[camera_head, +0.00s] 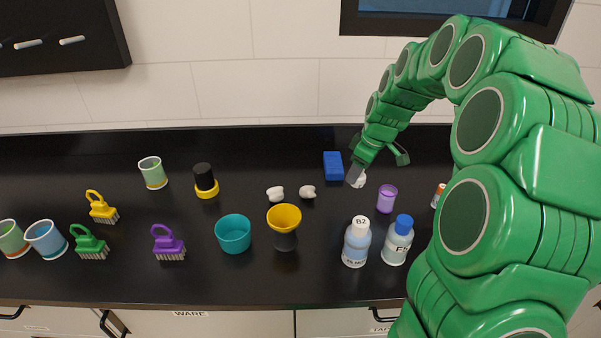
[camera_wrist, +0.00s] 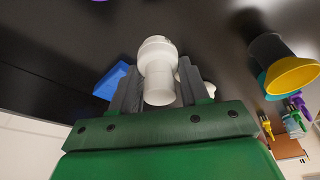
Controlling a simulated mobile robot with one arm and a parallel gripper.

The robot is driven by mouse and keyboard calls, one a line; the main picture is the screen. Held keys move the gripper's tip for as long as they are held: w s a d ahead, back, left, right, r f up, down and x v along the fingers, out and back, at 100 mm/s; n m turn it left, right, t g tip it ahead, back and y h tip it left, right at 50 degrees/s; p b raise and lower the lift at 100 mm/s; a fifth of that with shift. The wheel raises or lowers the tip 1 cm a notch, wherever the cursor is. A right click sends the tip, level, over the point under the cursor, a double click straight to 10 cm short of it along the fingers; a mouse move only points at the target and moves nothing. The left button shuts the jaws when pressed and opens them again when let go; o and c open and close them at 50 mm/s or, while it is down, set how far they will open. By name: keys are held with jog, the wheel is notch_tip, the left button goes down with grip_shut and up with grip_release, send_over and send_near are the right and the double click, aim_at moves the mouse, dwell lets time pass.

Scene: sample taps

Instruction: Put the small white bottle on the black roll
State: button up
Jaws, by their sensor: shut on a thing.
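The small white bottle (camera_wrist: 158,62) is held between the grey fingers of my gripper (camera_wrist: 157,84), its wider end away from the palm. In the head view my gripper (camera_head: 356,176) is at the back right, and only a bit of the white bottle (camera_head: 360,182) shows beside the fingers. I cannot tell whether it touches the counter. Two black cylinders could be the black roll: one (camera_head: 203,176) stands in a yellow ring at the back left, with its top bare; the other (camera_head: 285,242) is under a yellow funnel-like cup (camera_head: 284,216) near the middle.
Near my gripper are a blue block (camera_head: 333,165), a purple jar (camera_head: 386,198) and two small white pieces (camera_head: 307,192). Bottles (camera_head: 356,243) stand at the front right. A teal bowl (camera_head: 233,234), brushes (camera_head: 168,243) and cups (camera_head: 153,173) spread leftward on the black counter (camera_head: 130,280).

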jog(key=shift+a+r, duration=0.2)
jog(key=shift+r, duration=0.05)
jog(key=s+a+r+m, duration=0.1)
jog(key=a+r, duration=0.3)
jog(key=a, duration=0.8)
jog(key=s+a+r, duration=0.2)
jog(key=a+r, duration=0.2)
jog(key=a, duration=0.9)
jog(key=s+a+r+m, duration=0.1)
jog(key=a+r, duration=0.3)
jog(key=a, duration=0.8)
send_near(199, 165)
jog(key=shift+a+f, duration=0.55)
jog(key=shift+f, duration=0.2)
jog(key=shift+x, duration=0.9)
jog(key=shift+d+x, duration=0.25)
jog(key=shift+x, duration=0.95)
jog(key=shift+f, duration=0.2)
jog(key=o, duration=1.1)
jog(key=shift+c, duration=0.2)
